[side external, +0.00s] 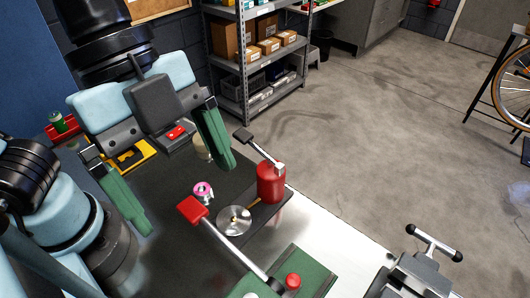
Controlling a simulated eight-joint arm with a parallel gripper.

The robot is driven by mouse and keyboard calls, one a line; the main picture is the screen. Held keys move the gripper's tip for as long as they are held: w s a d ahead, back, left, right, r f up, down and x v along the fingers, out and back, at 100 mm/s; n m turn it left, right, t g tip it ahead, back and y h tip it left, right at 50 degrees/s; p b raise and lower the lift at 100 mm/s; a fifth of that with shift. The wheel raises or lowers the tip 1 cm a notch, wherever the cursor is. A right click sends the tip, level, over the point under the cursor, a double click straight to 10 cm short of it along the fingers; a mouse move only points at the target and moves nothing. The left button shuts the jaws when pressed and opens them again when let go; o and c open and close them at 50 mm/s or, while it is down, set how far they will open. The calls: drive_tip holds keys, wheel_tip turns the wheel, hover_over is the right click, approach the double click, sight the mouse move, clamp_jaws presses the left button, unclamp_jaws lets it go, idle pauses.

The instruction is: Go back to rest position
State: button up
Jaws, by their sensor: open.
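My gripper (187,199) is at the left in the side external view, above the dark bench mat (160,255). Its two green fingers are spread wide apart and I see nothing held between them. My light blue and black arm fills the left edge. How high the fingers are above the mat is hard to tell.
A round silver piece (234,220), a red canister (271,182) and a red-ended bar (228,245) are near the bench's right side. A yellow tray (138,156) is partly hidden behind my gripper. Shelving (245,60) stands behind; the floor (390,130) at right is mostly clear.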

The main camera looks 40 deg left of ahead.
drive_tip(key=shift+x, duration=1.75)
drive_tip(key=v, duration=1)
drive_tip(key=w+a+f+n+t+y, duration=0.1)
drive_tip(key=w+a+f+n+t, duration=0.15)
drive_tip(key=w+f+n, duration=0.2)
drive_tip(key=w+a+f+n+t, duration=0.1)
drive_tip(key=w+a+f+n, duration=0.2)
drive_tip(key=w, duration=0.3)
drive_tip(key=w+a+f+n+t+y, duration=0.4)
drive_tip(key=a+f+n, duration=0.4)
drive_tip(key=a+n, duration=0.4)
drive_tip(key=s+d+r+n+g+h, duration=0.4)
drive_tip(key=s+d+r+n+g, duration=0.1)
drive_tip(key=s+d+n, duration=0.2)
drive_tip(key=s+d+r+n+g+h, duration=0.4)
drive_tip(key=s+d+n, duration=0.2)
drive_tip(key=d+n, duration=0.1)
drive_tip(key=x, duration=1)
drive_tip(key=shift+d+r, duration=0.2)
drive_tip(key=shift+d, duration=0.15)
